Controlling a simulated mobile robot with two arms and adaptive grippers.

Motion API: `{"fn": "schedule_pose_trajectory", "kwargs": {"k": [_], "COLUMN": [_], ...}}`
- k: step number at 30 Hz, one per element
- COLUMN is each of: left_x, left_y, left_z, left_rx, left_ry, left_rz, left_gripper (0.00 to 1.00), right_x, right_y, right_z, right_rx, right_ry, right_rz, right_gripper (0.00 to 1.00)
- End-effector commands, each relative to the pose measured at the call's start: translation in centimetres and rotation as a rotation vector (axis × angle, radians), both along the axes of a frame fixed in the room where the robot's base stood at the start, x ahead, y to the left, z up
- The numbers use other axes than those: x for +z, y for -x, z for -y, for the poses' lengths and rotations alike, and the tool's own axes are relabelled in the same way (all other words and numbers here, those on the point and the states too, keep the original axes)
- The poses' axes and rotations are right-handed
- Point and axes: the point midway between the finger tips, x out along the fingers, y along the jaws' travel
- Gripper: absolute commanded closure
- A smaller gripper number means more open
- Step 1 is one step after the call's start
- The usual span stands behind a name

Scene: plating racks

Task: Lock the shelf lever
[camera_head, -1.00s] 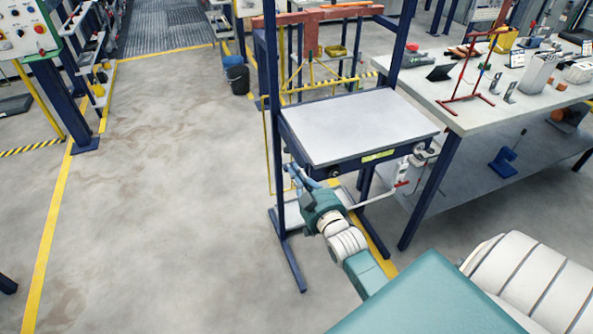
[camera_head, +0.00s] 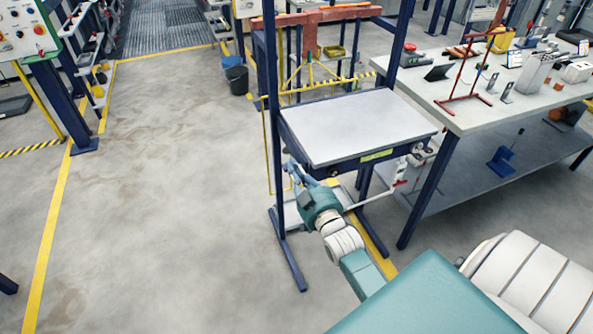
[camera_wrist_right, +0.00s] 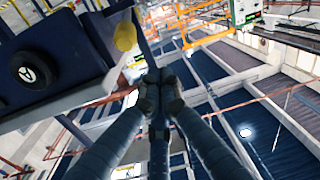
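The shelf (camera_head: 350,125) has a grey top and a dark blue frame. A white bar with a red end (camera_head: 400,183) hangs below its right front corner; I cannot tell whether this is the lever. My right gripper (camera_head: 291,168) is at the shelf's left front corner, beside the blue post. In the right wrist view its fingers (camera_wrist_right: 160,82) are drawn together at the tips, with nothing clearly between them. My left gripper is not in view.
A black round knob (camera_wrist_right: 32,70) is on the shelf's dark blue front, left of the fingers. A workbench (camera_head: 450,115) with tools stands close on the shelf's right. The floor (camera_head: 170,190) to the left is clear. A dark bucket (camera_head: 236,79) stands behind.

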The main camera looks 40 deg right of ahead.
Motion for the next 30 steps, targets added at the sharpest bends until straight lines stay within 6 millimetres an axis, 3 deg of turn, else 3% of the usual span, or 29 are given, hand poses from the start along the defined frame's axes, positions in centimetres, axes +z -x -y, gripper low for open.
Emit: {"fn": "schedule_pose_trajectory", "kwargs": {"k": [1, 2, 9, 15, 26, 29, 30], "left_x": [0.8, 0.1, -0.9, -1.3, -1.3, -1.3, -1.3], "left_y": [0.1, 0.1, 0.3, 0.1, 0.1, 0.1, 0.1], "left_z": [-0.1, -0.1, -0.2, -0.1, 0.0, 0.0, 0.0], "left_rx": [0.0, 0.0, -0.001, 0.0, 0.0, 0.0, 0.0], "left_ry": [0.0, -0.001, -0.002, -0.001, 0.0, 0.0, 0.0], "left_rz": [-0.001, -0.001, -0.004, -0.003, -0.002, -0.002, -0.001], "left_gripper": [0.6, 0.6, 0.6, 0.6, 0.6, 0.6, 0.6], "right_x": [0.8, 0.0, -0.4, -0.4, -0.8, -3.5, -5.4], "right_y": [0.2, 1.1, 6.2, 8.9, 9.6, 9.6, 9.6], "right_z": [-0.1, -0.2, -1.1, -1.6, -1.9, -2.3, -2.6], "right_rx": [0.001, 0.0, 0.0, 0.0, 0.001, 0.006, 0.012], "right_ry": [0.0, -0.001, 0.001, 0.0, -0.002, -0.017, -0.028], "right_rz": [-0.002, -0.004, -0.001, 0.001, -0.006, -0.056, -0.091], "right_gripper": [1.0, 1.0, 1.0, 1.0, 1.0, 1.0, 1.0]}}
